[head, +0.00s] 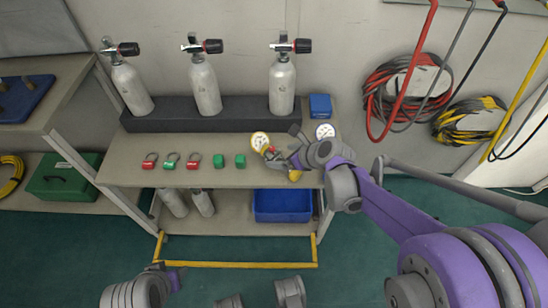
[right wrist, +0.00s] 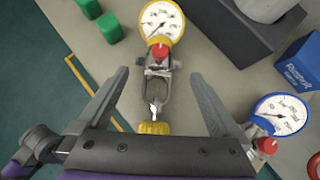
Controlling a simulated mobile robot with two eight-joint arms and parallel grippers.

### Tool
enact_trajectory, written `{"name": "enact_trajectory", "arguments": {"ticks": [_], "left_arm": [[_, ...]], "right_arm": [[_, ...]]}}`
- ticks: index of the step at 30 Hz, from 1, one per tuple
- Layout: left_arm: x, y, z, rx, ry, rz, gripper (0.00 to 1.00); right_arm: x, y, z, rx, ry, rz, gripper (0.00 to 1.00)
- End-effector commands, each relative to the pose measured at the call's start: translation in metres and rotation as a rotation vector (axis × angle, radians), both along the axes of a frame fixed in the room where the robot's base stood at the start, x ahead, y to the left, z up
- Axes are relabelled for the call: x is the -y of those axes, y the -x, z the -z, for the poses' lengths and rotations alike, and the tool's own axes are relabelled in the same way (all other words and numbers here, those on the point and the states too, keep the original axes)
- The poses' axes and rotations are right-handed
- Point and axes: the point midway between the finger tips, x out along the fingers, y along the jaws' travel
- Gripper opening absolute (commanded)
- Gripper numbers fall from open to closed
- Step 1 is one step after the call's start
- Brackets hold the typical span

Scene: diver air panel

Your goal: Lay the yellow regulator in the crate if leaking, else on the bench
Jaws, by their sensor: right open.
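The yellow regulator (head: 260,140) lies on the bench (head: 128,174) near its front edge, right of the green blocks. In the right wrist view its yellow-rimmed gauge (right wrist: 161,20) faces up, with a red knob below it and a yellow end nearer my palm; I cannot firmly read the needle. My right gripper (head: 282,158) is open over it. In the right wrist view the fingers (right wrist: 158,78) stand on either side of its metal body, with gaps. The blue crate (head: 283,219) is on the shelf under the bench. My left gripper's fingers are not visible.
A blue-rimmed gauge (right wrist: 280,115) lies just right of my right gripper, near a blue box (head: 320,106). Three cylinders (head: 205,90) stand in a dark rack (head: 170,114) behind.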

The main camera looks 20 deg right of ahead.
Motion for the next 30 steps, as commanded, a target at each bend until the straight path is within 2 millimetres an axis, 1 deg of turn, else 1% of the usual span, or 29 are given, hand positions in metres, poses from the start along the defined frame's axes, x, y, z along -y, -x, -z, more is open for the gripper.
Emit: {"name": "enact_trajectory", "arguments": {"ticks": [5, 13, 16, 21, 23, 24, 29, 30], "left_arm": [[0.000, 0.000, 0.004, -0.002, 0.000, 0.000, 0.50], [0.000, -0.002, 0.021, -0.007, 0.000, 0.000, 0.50], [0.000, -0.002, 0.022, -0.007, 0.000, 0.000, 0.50], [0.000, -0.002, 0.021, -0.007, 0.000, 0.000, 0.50], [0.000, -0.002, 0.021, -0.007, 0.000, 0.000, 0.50], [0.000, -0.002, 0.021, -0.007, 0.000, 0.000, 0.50], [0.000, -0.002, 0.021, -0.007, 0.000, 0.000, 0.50], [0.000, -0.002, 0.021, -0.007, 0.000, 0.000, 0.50]], "right_arm": [[-0.004, -0.006, 0.008, -0.001, 0.001, -0.002, 1.00], [-0.019, -0.030, 0.036, -0.001, 0.000, -0.003, 1.00], [-0.021, -0.033, 0.039, -0.001, 0.001, -0.002, 1.00], [-0.021, -0.033, 0.038, 0.000, 0.002, -0.001, 1.00], [-0.021, -0.033, 0.038, 0.000, 0.002, -0.001, 0.89], [-0.021, -0.033, 0.038, 0.000, 0.002, -0.001, 0.82], [-0.021, -0.033, 0.038, 0.000, 0.002, -0.001, 0.53], [-0.021, -0.033, 0.038, 0.000, 0.002, -0.001, 0.46]]}}
